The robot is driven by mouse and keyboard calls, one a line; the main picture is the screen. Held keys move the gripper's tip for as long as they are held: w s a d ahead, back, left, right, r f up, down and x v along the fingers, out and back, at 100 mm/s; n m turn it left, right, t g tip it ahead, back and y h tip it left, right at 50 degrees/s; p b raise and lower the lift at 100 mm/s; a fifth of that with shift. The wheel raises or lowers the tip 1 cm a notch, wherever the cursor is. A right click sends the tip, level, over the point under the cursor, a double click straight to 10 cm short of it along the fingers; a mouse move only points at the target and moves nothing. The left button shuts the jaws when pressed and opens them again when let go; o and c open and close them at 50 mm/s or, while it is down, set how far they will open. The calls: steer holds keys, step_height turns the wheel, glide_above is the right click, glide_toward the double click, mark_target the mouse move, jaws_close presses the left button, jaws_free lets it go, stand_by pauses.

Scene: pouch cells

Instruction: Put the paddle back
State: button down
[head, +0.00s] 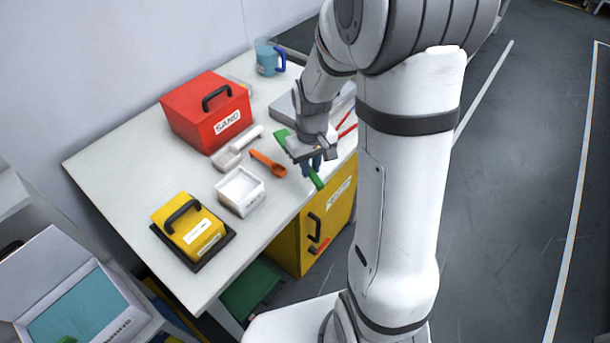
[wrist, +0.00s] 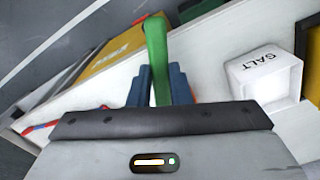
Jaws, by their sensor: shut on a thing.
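My gripper (head: 312,164) is over the right part of the white table, near its front edge. Its blue fingers are shut on the green paddle (head: 315,179). The green paddle pokes out on both sides of the gripper in the head view, its middle hidden by the gripper. In the wrist view the paddle (wrist: 157,45) stands up between the two blue fingers (wrist: 160,88) and reaches out past them. I cannot tell whether it touches the table.
The white SALT box (wrist: 262,75) also shows in the head view (head: 241,209). An orange spoon (head: 268,164), white scoop (head: 235,148), red SAND box (head: 200,118), yellow box (head: 190,232) and blue mug (head: 267,62) stand around. A yellow cabinet (head: 290,244) is below the table edge.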

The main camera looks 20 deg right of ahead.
steer(key=shift+f, duration=2.85)
steer(key=shift+f+b, duration=0.55)
steer(key=shift+f, duration=0.1)
steer(key=c, duration=1.3)
jaws_free()
steer(key=shift+c, duration=0.2)
steer(key=shift+r, duration=0.1)
